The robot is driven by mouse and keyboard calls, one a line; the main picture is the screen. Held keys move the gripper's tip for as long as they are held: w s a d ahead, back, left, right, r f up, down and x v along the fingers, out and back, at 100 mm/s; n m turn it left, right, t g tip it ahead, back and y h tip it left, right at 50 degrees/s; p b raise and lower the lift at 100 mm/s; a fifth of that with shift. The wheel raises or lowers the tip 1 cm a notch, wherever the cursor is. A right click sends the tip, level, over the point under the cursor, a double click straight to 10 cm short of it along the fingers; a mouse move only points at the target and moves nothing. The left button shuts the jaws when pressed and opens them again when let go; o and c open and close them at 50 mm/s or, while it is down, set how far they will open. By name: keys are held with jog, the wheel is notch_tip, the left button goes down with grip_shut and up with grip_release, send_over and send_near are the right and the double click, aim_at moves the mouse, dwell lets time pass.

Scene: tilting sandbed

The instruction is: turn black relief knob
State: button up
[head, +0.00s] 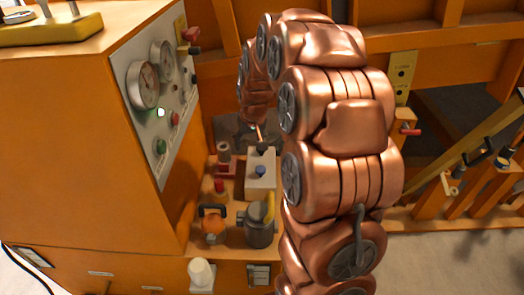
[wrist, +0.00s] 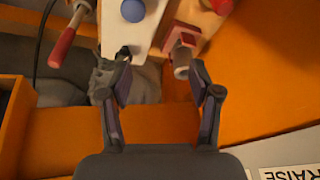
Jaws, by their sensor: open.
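A small black knob (head: 263,148) sits at the far end of a white block on the orange deck, behind a blue knob (head: 261,171). I cannot read a label that marks it as the relief knob. In the wrist view, a black part (wrist: 124,50) shows at the white block's edge, close to the left fingertip and partly covered by it. My gripper (wrist: 160,65) is open and empty. A grey-brown cylinder on a red base (wrist: 182,66) shows near the right fingertip. In the head view my gripper is mostly hidden behind the arm and hard to make out.
An orange cabinet with a gauge panel (head: 155,95) stands at the left. A red-handled lever (wrist: 62,48) lies left of the white block.

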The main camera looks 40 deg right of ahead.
jog(key=shift+m+t+h, duration=0.5)
jog(key=shift+w+d+f+b, duration=0.2)
jog(key=shift+w+d+f, duration=1.1)
jog(key=shift+d+f, duration=0.6)
jog(key=shift+w+d+f+b, duration=0.15)
jog(key=shift+w+d+f, duration=1.3)
jog(key=shift+f, duration=0.85)
jog(key=shift+w+d+f+b, duration=0.2)
jog(key=shift+w+d+f, duration=1)
jog(key=shift+d+f, duration=0.75)
jog(key=shift+a+f, duration=0.15)
jog(key=c, duration=1.1)
